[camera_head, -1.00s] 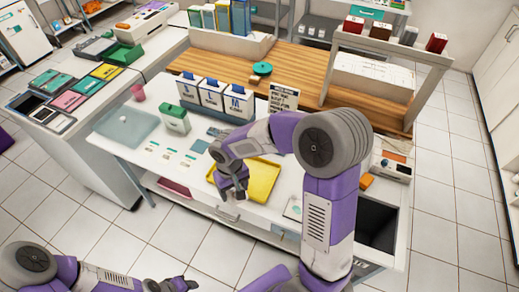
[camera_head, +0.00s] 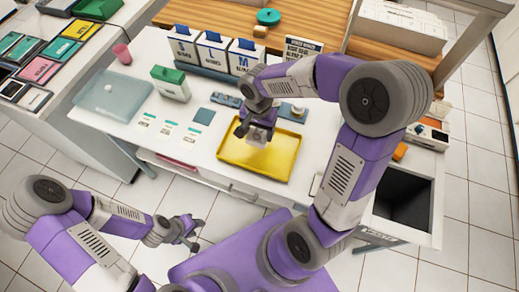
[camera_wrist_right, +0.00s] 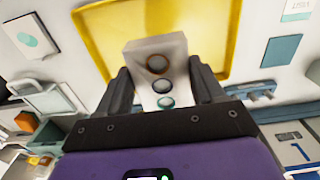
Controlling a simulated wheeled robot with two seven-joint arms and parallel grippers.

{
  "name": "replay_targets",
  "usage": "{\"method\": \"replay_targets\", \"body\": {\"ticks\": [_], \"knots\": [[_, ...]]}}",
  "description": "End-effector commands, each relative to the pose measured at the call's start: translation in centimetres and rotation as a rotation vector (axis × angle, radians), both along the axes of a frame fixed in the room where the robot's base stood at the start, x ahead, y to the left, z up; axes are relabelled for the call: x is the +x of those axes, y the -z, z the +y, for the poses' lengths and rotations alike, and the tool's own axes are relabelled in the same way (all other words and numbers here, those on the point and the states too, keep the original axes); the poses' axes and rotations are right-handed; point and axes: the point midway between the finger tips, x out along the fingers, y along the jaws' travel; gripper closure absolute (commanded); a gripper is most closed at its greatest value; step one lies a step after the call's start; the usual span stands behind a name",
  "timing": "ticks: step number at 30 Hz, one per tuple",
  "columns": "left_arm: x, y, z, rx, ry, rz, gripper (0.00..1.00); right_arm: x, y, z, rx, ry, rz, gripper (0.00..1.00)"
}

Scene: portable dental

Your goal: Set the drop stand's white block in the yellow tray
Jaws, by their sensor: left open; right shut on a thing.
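The drop stand's white block (camera_wrist_right: 150,52) is in my right gripper (camera_wrist_right: 162,84); its face with three rings, brown, dark and green, shows in the right wrist view. In the head view my right gripper (camera_head: 258,128) hangs over the back half of the yellow tray (camera_head: 250,165), with the block (camera_head: 257,137) partly hidden by the fingers. I cannot tell whether the block touches the tray floor. The yellow tray (camera_wrist_right: 92,45) also shows behind the block in the wrist view. My left gripper (camera_head: 190,232) is open and empty, low in front of the table.
An orange item (camera_head: 399,152) lies at right. The tray's front half looks clear.

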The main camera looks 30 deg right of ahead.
Motion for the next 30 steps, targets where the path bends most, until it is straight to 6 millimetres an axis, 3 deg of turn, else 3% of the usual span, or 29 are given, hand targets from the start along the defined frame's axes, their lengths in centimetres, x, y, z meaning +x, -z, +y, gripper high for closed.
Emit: {"method": "replay_targets", "body": {"ticks": [6, 14, 19, 30], "knots": [[0.0, 1.4, 0.0, 0.000, 0.001, -0.001, 0.57, -0.1, 4.4, 0.0, 0.001, 0.009, 0.005, 0.69], [0.1, 1.9, 0.0, 0.000, 0.001, -0.001, 0.57, 0.0, 6.5, 0.0, 0.001, 0.007, 0.002, 0.69], [0.1, 2.8, 0.0, 0.000, 0.001, -0.001, 0.57, -0.1, 9.0, 0.0, 0.000, 0.006, 0.004, 0.69], [0.0, 3.0, 0.0, 0.000, 0.001, -0.001, 0.57, 0.0, 9.5, 0.0, 0.001, 0.006, -0.001, 0.69]]}}
